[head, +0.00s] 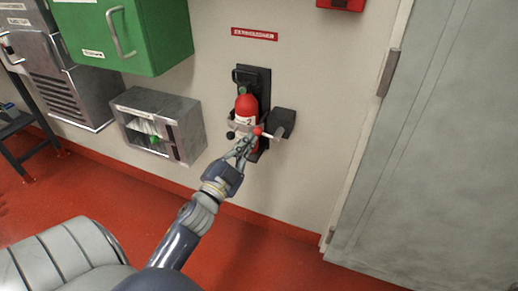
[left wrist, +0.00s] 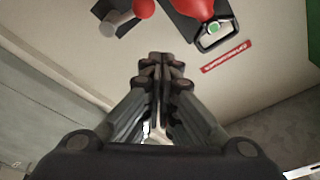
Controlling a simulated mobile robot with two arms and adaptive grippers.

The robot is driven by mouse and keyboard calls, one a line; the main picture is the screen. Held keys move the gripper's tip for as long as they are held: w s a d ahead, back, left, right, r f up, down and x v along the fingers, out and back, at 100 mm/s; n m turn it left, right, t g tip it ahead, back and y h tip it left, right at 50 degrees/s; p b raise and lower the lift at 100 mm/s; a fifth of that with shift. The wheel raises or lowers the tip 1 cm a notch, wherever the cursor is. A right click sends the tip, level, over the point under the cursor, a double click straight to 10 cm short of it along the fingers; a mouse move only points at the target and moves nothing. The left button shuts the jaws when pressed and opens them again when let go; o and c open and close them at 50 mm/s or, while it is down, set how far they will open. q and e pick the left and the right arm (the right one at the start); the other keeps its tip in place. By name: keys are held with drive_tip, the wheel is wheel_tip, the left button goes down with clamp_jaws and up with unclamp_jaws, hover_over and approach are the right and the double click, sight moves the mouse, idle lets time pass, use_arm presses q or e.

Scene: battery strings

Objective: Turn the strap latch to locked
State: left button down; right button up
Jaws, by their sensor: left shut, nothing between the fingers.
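A red fire extinguisher (head: 246,106) with a white label hangs upright in a dark wall bracket (head: 264,82). A grey strap crosses its front, and a latch with a red knob (head: 257,131) sits at the strap's right side. In the left wrist view the red knob (left wrist: 144,8) is at the top edge beside a pale lever end (left wrist: 117,23), and the extinguisher (left wrist: 194,8) is partly cut off. My left gripper (head: 246,143) is shut and empty, close below the knob in the head view. Its closed fingers (left wrist: 160,62) look apart from the knob in the wrist view. Contact is unclear in the head view.
A dark plate (head: 282,122) juts out right of the extinguisher. A grey wall box (head: 158,126) is to the left, below a green cabinet (head: 125,32). A large grey door (head: 430,150) is at right. The red floor (head: 270,258) below is clear.

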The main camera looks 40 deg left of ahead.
use_arm(q)
wheel_tip(320, 180, down, 3)
drive_tip(key=s+d+m+t+h+b, duration=0.1)
drive_tip(key=m+h+b, duration=0.2)
drive_tip(key=h+b, duration=0.15)
wheel_tip(320, 180, up, 4)
hover_over(261, 134)
drive_tip(key=s+d, duration=0.2)
drive_tip(key=d, duration=0.2)
drive_tip(key=a+f, duration=0.1)
drive_tip(key=a+f+b, duration=0.1)
drive_tip(key=shift+f+m+t, duration=0.3)
drive_tip(key=shift+a+f+b, duration=0.25)
drive_tip(key=shift+b, duration=0.05)
use_arm(e)
wheel_tip(261, 134, up, 10)
drive_tip(key=t, duration=0.1)
drive_tip(key=shift+s+a+r, duration=0.15)
drive_tip(key=shift+s+a, duration=0.1)
drive_tip(key=shift+a, duration=0.05)
use_arm(q)
drive_tip(key=shift+s+a+f+n+t+y+b, duration=0.2)
drive_tip(key=shift+f+n+y, duration=0.25)
drive_tip(key=shift+n, duration=0.45)
drive_tip(key=shift+a+f+n+t+y+b, duration=0.1)
drive_tip(key=shift+a+f+n+y+b, duration=0.25)
drive_tip(key=shift+n, duration=0.55)
use_arm(e)
drive_tip(key=shift+f, duration=0.5)
drive_tip(key=shift+r, duration=0.1)
